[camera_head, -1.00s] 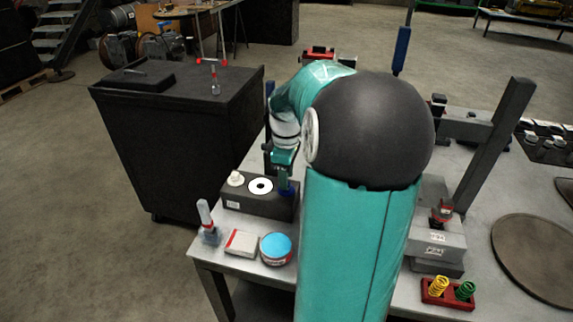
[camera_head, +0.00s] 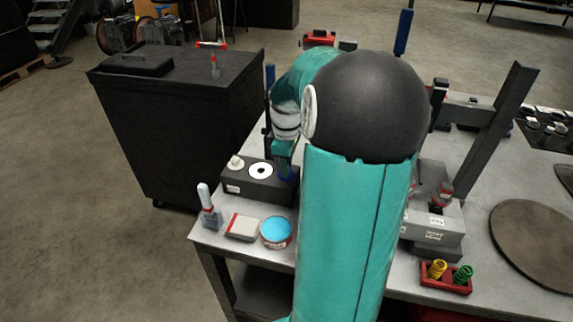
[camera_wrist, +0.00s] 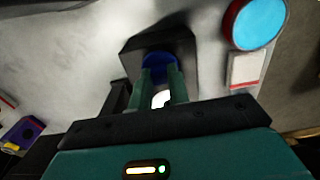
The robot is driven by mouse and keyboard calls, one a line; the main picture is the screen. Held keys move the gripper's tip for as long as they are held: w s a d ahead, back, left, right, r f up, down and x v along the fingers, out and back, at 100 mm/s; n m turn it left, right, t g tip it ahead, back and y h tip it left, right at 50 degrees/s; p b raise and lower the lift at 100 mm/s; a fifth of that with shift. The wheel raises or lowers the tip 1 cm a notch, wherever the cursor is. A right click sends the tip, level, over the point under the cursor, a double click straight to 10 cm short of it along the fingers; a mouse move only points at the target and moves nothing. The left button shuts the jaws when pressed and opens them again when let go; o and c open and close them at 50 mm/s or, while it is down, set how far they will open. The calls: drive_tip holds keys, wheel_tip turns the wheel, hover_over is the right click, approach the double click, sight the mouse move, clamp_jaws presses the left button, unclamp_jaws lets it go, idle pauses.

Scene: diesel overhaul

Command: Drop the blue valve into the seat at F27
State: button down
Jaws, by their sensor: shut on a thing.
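My gripper (camera_head: 284,161) is shut on the blue valve (camera_head: 290,173) at the right end of a dark block (camera_head: 262,188). In the wrist view, the blue valve (camera_wrist: 161,62) shows between and beyond my two green fingers (camera_wrist: 161,85). Only the valve's blue part shows; whether it is seated in the block or just above it I cannot tell. A grey block (camera_head: 432,228) with small labels stands right of my arm. The labels are too small to read surely, so I cannot pick out F27.
The dark block also carries a cream valve (camera_head: 236,162) and a white disc (camera_head: 260,171). In front are a white bottle (camera_head: 207,205), a flat box (camera_head: 242,227) and a blue-lidded tin (camera_head: 276,231). A red spring tray (camera_head: 446,278) sits front right. A black cabinet (camera_head: 180,125) stands left.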

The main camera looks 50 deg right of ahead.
drive_tip(key=shift+r, duration=2.95)
